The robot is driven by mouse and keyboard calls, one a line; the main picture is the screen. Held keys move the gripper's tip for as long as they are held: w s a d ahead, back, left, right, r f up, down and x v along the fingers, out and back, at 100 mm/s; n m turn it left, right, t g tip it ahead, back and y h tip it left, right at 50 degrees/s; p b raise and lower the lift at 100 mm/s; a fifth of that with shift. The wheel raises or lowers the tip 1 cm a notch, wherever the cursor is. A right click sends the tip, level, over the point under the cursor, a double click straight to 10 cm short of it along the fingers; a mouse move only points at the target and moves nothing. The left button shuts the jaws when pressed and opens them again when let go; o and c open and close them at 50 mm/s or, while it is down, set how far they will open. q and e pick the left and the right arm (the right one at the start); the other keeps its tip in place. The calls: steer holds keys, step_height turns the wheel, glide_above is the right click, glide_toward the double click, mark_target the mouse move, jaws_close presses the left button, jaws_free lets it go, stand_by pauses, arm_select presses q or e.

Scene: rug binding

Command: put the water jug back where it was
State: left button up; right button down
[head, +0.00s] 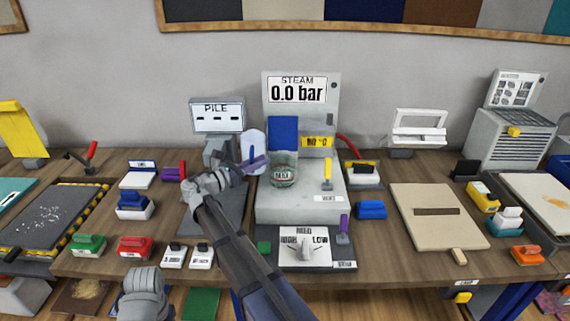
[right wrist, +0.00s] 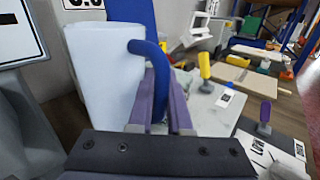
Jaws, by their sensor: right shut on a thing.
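The water jug (head: 252,146) is a whitish, translucent vessel with a blue handle (right wrist: 152,75). It looks upright, just left of the grey steam station (head: 300,205). My right gripper (head: 258,163) has its purple fingers shut on the jug's handle; in the right wrist view the fingers (right wrist: 160,105) close around the handle's lower part and the jug body (right wrist: 100,70) stands to their left. I cannot tell whether the jug's base touches anything, as my wrist and forearm hide the area below. My left gripper's fingers do not show.
The PILE display (head: 217,117) stands close behind and left of the jug. The steam station's blue tank (head: 283,135) is close on its right. Several coloured blocks and stamps crowd the bench.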

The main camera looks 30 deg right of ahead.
steer(key=shift+r, duration=0.1)
step_height(320, 180, up, 6)
steer(key=p, duration=0.6)
step_height(320, 180, down, 6)
steer(key=b, duration=0.6)
